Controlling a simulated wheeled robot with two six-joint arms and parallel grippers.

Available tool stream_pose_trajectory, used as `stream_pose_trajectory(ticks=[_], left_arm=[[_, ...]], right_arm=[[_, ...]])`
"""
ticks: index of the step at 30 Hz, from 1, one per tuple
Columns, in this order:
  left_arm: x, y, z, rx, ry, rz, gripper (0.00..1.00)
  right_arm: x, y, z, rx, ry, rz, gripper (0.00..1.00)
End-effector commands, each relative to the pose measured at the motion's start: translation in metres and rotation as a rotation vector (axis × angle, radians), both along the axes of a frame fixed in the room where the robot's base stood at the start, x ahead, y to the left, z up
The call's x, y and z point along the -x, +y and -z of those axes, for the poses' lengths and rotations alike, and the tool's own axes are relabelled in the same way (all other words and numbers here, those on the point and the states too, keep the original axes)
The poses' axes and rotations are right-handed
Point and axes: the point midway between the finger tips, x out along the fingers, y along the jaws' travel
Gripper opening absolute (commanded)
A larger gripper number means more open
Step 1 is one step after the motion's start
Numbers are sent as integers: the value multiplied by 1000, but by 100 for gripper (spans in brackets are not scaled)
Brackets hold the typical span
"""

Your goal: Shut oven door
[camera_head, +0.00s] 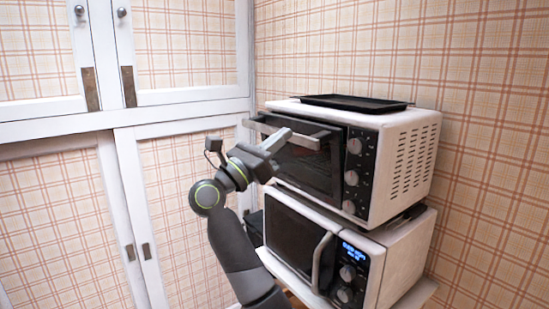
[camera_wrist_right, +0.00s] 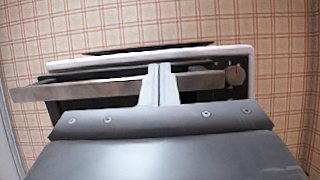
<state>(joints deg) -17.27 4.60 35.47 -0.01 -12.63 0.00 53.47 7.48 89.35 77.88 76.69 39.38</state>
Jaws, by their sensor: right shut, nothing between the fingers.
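The oven (camera_head: 405,165) is a white box with a dark front. Its dark door (camera_head: 310,170) has a grey bar handle (camera_head: 262,126) along the top; the door stands close to upright, and I cannot tell whether a small gap is left. My right gripper (camera_head: 287,134) is shut and empty, its fingertips at the middle of the handle. In the right wrist view the shut fingers (camera_wrist_right: 160,80) overlap the handle (camera_wrist_right: 80,90), right of its middle; contact is unclear. My left gripper is not in view.
The oven stands on a white microwave (camera_head: 400,260) with a lit blue display. A black tray (camera_head: 355,103) lies on the oven. Control knobs (camera_head: 351,178) line the oven's right front. White-framed cabinet doors (camera_head: 175,190) are at the left; a plaid wall is behind.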

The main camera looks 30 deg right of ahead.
Motion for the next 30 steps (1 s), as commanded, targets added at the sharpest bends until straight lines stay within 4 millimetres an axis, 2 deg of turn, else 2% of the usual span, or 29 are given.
stream_pose_trajectory(ticks=[6,12,30], left_arm=[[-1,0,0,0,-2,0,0],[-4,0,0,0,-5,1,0],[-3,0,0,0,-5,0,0]], right_arm=[[-4,-20,-14,3,0,2,0],[-5,-30,-20,2,-1,1,0],[-6,-33,-21,2,-1,-1,0]])
